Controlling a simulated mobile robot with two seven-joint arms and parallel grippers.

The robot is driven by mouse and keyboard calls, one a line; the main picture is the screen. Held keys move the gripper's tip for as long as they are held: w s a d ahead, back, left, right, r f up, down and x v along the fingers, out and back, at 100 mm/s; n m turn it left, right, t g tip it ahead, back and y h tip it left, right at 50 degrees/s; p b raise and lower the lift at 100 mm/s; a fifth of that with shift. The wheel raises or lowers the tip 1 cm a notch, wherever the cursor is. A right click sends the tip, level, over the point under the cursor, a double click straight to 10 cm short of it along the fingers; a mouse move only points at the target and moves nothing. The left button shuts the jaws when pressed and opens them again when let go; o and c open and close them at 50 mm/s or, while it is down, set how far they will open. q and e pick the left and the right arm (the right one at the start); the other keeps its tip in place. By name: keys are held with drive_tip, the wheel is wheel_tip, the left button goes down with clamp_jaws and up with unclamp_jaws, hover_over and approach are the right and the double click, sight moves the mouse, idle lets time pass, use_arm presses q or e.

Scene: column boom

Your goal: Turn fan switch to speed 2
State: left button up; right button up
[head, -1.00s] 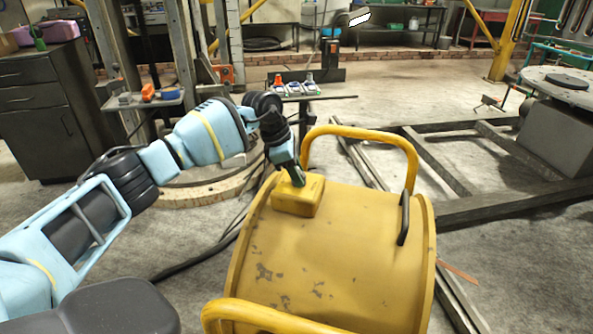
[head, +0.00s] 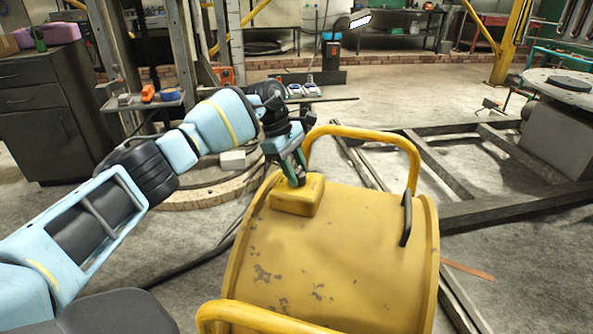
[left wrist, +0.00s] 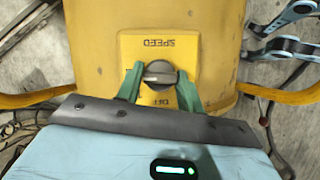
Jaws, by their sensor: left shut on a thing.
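The yellow drum-shaped fan (head: 340,255) stands in front of me, with a yellow switch box (head: 298,198) on top at its far left. In the left wrist view the box face (left wrist: 196,50) reads SPEED and OFF, upside down. A dark round knob (left wrist: 161,70) with a pale bar lies between the labels; the bar looks roughly crosswise in that picture. My left gripper (head: 295,181) reaches down to the box, its green fingers (left wrist: 160,86) on both sides of the knob, shut on it. Speed numbers cannot be read. My right gripper does not show.
Yellow tube handles (head: 372,135) arch at the fan's far and near ends, and a black handle (head: 405,218) is on its right. A metal frame (head: 470,165) lies on the floor to the right. A dark cabinet (head: 42,120) stands at the left.

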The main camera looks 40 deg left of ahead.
use_arm(q)
drive_tip(key=shift+s+f, duration=0.1)
drive_tip(key=shift+f, duration=0.05)
drive_tip(key=o, duration=1)
drive_tip(key=shift+c, duration=0.2)
drive_tip(key=v, duration=0.8)
